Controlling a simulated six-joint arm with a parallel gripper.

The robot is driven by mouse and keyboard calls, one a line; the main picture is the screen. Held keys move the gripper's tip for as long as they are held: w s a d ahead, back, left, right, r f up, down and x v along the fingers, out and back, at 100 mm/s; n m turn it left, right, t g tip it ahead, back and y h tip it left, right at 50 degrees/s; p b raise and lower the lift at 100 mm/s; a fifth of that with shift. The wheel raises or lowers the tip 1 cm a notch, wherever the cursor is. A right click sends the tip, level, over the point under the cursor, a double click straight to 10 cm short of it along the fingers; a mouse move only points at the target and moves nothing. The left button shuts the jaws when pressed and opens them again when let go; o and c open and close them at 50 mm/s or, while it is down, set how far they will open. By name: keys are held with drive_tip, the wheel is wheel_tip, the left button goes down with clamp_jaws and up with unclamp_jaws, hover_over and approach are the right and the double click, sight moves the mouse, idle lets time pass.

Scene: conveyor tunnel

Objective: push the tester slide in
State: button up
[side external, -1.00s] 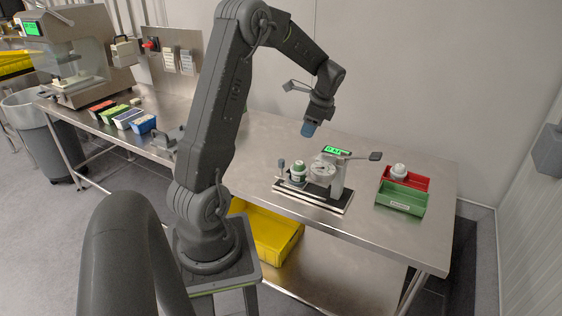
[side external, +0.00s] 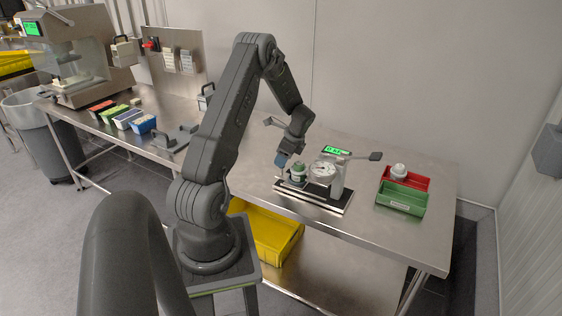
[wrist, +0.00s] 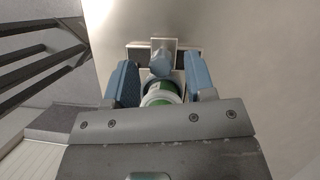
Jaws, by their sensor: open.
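The tester (side external: 338,176) stands on the steel bench with a dial on its front and a lit green display (side external: 336,150) on top. Its slide and black-and-white base (side external: 312,195) extend left. A white and green bottle (side external: 298,174) sits at the slide's left end, outside the tester; its green side also shows in the wrist view (wrist: 163,88). My gripper (side external: 281,162) is low at the left end, pointing down. In the wrist view, its blue fingers (wrist: 160,60) are apart, either side of a blue-grey knob (wrist: 160,64). I cannot tell whether they touch it.
A red bin (side external: 420,180) holding a white bottle (side external: 398,171) and a green bin (side external: 402,200) stand right of the tester. The bench front is clear.

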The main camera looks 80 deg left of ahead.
drive_tip(key=shift+x, duration=1.05)
drive_tip(key=shift+r, duration=0.1)
clamp_jaws()
